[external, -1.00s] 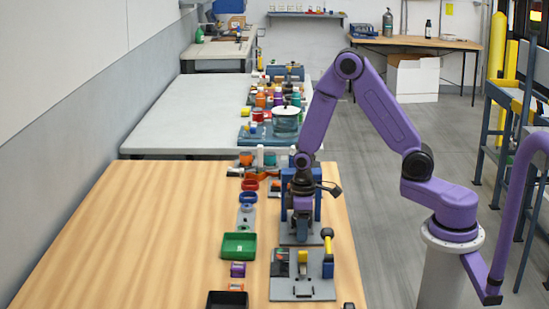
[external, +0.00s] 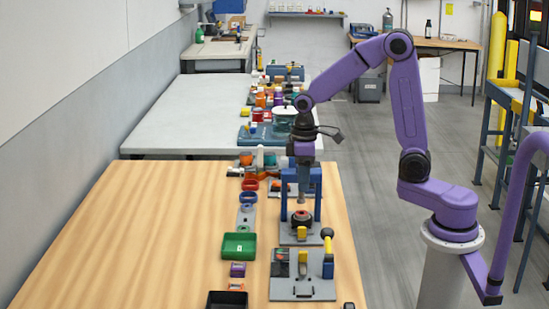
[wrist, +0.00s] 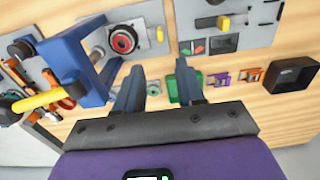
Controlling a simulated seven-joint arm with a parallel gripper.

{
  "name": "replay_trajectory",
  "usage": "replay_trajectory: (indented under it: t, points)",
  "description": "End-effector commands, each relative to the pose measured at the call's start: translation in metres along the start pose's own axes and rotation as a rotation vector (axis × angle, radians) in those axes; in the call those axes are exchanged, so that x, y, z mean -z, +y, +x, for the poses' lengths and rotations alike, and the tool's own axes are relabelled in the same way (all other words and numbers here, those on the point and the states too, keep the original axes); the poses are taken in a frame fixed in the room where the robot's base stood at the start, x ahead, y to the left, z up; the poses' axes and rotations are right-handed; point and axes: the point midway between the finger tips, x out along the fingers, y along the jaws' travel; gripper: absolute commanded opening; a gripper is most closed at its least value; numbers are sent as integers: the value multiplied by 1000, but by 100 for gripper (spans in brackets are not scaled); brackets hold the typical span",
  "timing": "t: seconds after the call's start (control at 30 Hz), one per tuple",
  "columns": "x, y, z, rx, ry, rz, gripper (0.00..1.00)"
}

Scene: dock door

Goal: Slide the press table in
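The press has a blue upright frame (external: 317,197), seen in the wrist view at the left (wrist: 78,68) with a yellow lever (wrist: 36,101). A grey plate, likely the press table (external: 288,239), extends in front of the frame. On it sit a round black-and-red part (external: 301,217) and a small yellow handle (external: 302,233). In the wrist view the round part (wrist: 123,39) lies beside the frame, not under its crossbar, with the yellow handle (wrist: 160,33) to its right. My gripper (wrist: 160,68) is open and empty, above the table area; the external view also shows it (external: 301,195).
The wooden table's left side is clear.

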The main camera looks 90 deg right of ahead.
Motion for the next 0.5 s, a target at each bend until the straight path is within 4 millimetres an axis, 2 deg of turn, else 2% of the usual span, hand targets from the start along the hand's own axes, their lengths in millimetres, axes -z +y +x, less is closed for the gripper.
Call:
replay_trajectory:
  t: [0.03, 0.2, 0.5]
  points:
    - [1, 0, -8, -1, 5, -1, 38]
    - [1, 0, -23, -1, 3, -1, 38]
    - [0, 0, -27, 0, -1, -1, 38]
